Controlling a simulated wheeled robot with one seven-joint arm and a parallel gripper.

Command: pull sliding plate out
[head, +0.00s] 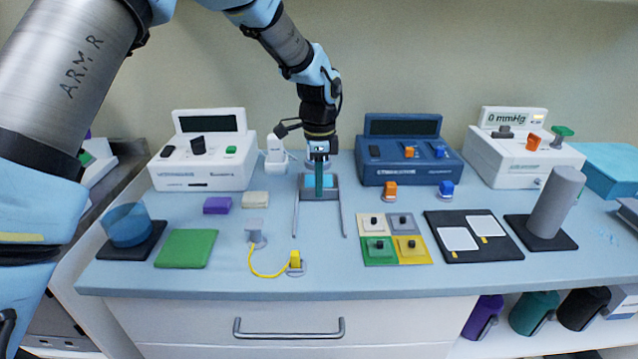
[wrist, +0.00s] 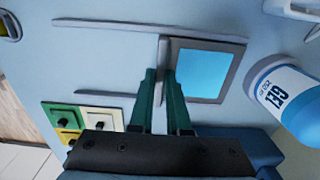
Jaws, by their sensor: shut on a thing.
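The sliding plate (head: 333,193) is a grey plate with a bright blue inset, at the back end of two thin grey rails (head: 295,218) on the bench. In the wrist view the plate (wrist: 234,75) lies flat at the right, with the rails (wrist: 150,28) running left from it. A thin grey upright edge or handle (wrist: 163,48) stands at the plate's rail-side end. My gripper (head: 319,192) points down over the plate. Its green fingers (wrist: 163,75) are shut on that handle in the wrist view. The fingers hide part of the handle and plate.
A white gel bottle (wrist: 285,95) stands close behind the plate. A yellow cable plug (head: 295,260) and four-coloured pads (head: 378,250) flank the rails' front end. The bench between the rails is clear. White (head: 200,172) and blue (head: 408,170) devices stand either side.

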